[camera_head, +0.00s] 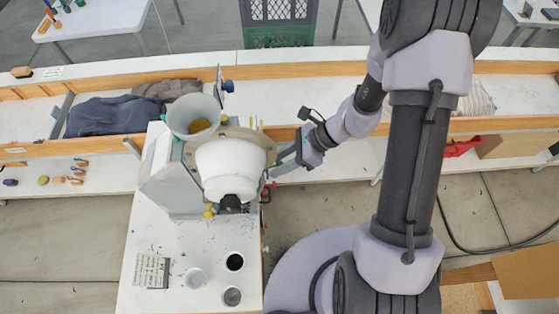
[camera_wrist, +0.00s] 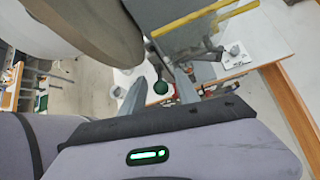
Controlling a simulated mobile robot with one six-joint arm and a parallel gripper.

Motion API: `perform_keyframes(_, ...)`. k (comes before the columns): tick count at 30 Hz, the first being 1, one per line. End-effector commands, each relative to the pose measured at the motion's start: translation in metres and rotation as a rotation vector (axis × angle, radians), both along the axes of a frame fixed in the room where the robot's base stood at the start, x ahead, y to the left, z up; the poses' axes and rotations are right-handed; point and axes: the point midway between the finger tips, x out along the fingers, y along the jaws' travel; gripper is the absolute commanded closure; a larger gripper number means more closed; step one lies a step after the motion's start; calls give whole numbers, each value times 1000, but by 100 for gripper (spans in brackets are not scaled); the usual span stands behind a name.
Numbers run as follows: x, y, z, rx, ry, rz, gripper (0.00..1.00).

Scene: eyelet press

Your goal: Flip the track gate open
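The eyelet press stands on a white bench, with a pale rounded head (camera_head: 230,165) and a funnel hopper (camera_head: 195,117) holding something yellow. My gripper (camera_head: 277,172) is at the right side of the press head, its fingers pointing left toward it. In the wrist view my gripper (camera_wrist: 157,82) has its two grey fingers spread apart. A dark green ball knob (camera_wrist: 160,87) shows between the fingers, with no clear contact on either side. A metal plate with yellow strips (camera_wrist: 195,22) is beyond the fingertips. I cannot make out the track gate for certain; the press head partly hides that side.
A white cup (camera_head: 195,278) and two dark-filled cups, one of them here (camera_head: 234,262), stand on the bench front beside a printed card (camera_head: 152,271). A wood-edged trough (camera_head: 330,95) with dark cloth (camera_head: 105,115) runs behind. The floor right of the bench is partly clear.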

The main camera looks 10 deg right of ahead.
Motion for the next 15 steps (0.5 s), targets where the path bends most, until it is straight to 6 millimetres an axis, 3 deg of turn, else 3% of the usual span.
perform_keyframes(1, 0, 0, 0, 0, 0, 0, 73)
perform_keyframes(5, 0, 0, 0, 0, 0, 0, 99)
perform_keyframes(10, 0, 0, 1, -6, -1, 1, 100)
perform_keyframes(15, 1, 5, 8, -135, 1, 4, 100)
